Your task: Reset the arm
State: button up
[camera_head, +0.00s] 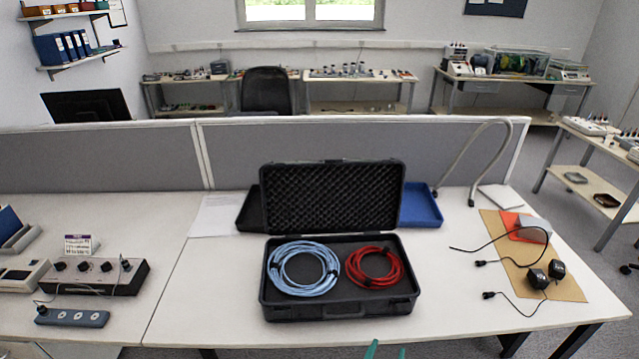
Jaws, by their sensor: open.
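My gripper (387,351) shows only as two teal fingertips at the bottom edge of the head view. The tips are apart with nothing visible between them, and the rest of the arm is out of view. The fingertips appear in front of the desk's near edge, below the open black case (340,312). The case has a raised foam-lined lid (333,197). A coiled light-blue cable (303,269) lies in its left side and a coiled red cable (374,267) in its right side.
The desk (200,310) has clear surface left and right of the case. A black control box (95,276) and a power strip (72,317) stand left. Black adapters (546,273) with wires lie on brown card at right. Blue tray (420,205) and grey partition (360,145) stand behind.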

jog(key=s+a+f+n+t+y, duration=0.1)
jog(key=s+a+f+n+y, duration=0.15)
jog(key=s+a, duration=0.35)
jog(key=s+a+f+n+t+y, duration=0.1)
jog(key=s+a+f, duration=0.25)
jog(key=s, duration=0.45)
jog(key=s+a+r+t+y, duration=0.1)
jog(key=s+a+r, duration=0.1)
jog(key=s, duration=0.6)
jog(key=s+a+r+n, duration=0.1)
jog(key=s+a+r, duration=0.2)
jog(key=s, duration=0.5)
jog(key=shift+a+r+t+y, duration=0.3)
jog(key=shift+a+t+y, duration=0.1)
jog(key=shift+a, duration=0.3)
